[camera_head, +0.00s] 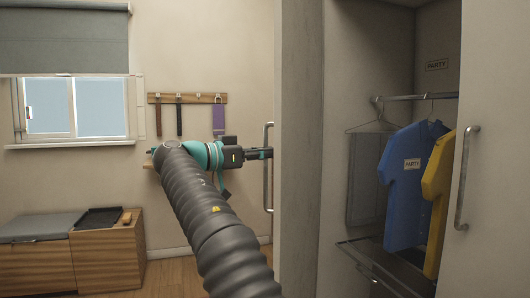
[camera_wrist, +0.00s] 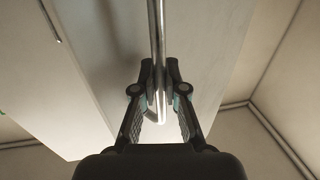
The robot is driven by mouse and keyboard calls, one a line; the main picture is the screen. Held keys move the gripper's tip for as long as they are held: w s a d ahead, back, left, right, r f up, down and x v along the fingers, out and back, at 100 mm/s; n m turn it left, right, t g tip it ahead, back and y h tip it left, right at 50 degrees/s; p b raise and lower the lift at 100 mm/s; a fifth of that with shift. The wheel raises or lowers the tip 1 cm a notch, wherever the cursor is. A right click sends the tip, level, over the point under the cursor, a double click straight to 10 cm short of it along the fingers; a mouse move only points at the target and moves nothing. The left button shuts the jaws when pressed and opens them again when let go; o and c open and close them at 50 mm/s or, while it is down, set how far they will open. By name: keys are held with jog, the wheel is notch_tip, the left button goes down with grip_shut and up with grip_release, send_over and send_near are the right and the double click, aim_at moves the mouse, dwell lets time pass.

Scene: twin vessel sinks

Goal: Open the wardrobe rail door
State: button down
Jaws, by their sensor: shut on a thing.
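The wardrobe's pale left door panel (camera_head: 298,120) stands in the middle of the head view, with open wardrobe space to its right. Its upright metal bar handle (camera_head: 268,190) sticks out at the panel's left side. My gripper (camera_head: 265,153) reaches this handle at about mid-height. In the wrist view the handle bar (camera_wrist: 155,35) runs down between the fingers of my gripper (camera_wrist: 160,75). The fingers are closed around the bar near its bent end. The pale door face lies behind the bar.
Inside the wardrobe, a blue shirt (camera_head: 405,180) and a yellow shirt (camera_head: 438,190) hang from a metal rail (camera_head: 415,97). Another pale panel with a bar handle (camera_head: 467,178) is at right. A wooden bench (camera_head: 105,255) stands at lower left. Hooks (camera_head: 188,98) hold straps on the back wall.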

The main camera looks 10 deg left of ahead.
jog(key=c, duration=1.2)
grip_release()
jog(key=shift+a, duration=0.1)
jog(key=v, duration=0.7)
jog(key=shift+s, duration=0.2)
jog(key=shift+a, duration=0.1)
